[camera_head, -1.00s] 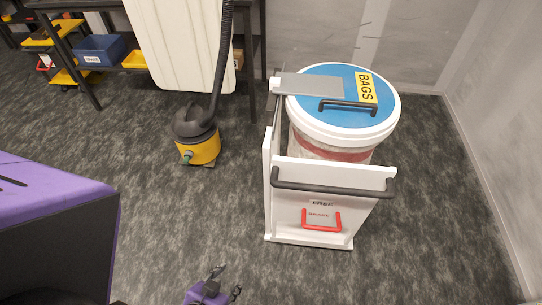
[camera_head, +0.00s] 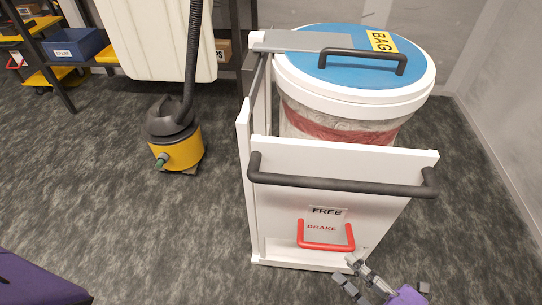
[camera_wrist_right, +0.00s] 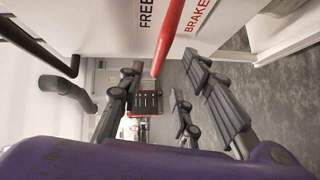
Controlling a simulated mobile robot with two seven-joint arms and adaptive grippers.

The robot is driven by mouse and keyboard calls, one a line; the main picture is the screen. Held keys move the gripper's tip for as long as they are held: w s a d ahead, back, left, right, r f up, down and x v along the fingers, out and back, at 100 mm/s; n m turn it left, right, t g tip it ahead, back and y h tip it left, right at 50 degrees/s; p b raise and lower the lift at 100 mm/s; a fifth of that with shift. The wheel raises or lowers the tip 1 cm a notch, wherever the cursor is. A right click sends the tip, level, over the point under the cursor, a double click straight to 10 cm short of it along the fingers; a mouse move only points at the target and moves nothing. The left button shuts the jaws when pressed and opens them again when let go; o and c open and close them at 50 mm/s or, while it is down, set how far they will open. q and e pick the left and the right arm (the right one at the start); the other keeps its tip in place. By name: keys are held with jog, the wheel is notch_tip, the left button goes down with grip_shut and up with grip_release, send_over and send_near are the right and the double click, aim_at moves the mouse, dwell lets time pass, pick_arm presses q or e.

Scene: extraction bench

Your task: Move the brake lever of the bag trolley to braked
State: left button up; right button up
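The brake lever is a red U-shaped handle (camera_head: 326,247) low on the white front panel of the bag trolley (camera_head: 385,212). A FREE label sits above it and a BRAKE label lies between its arms. In the right wrist view the red lever (camera_wrist_right: 168,38) runs down from the top edge towards the space between the fingers. My right gripper (camera_head: 348,270) is just below and right of the lever in the head view. Its fingers (camera_wrist_right: 160,82) are spread in the wrist view, with nothing clearly held. Whether they touch the lever I cannot tell. My left gripper is not in view.
A dark push bar (camera_head: 340,184) crosses the trolley above the lever. A yellow and black vacuum (camera_head: 178,145) stands to the left. Carpet between them is clear, and a grey wall is at right.

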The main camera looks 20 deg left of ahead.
aim_at(330, 245)
jog(key=x, duration=0.7)
jog(key=shift+w+a+b, duration=0.25)
jog(key=shift+a+b, duration=0.05)
jog(key=shift+a, duration=0.05)
grip_shut()
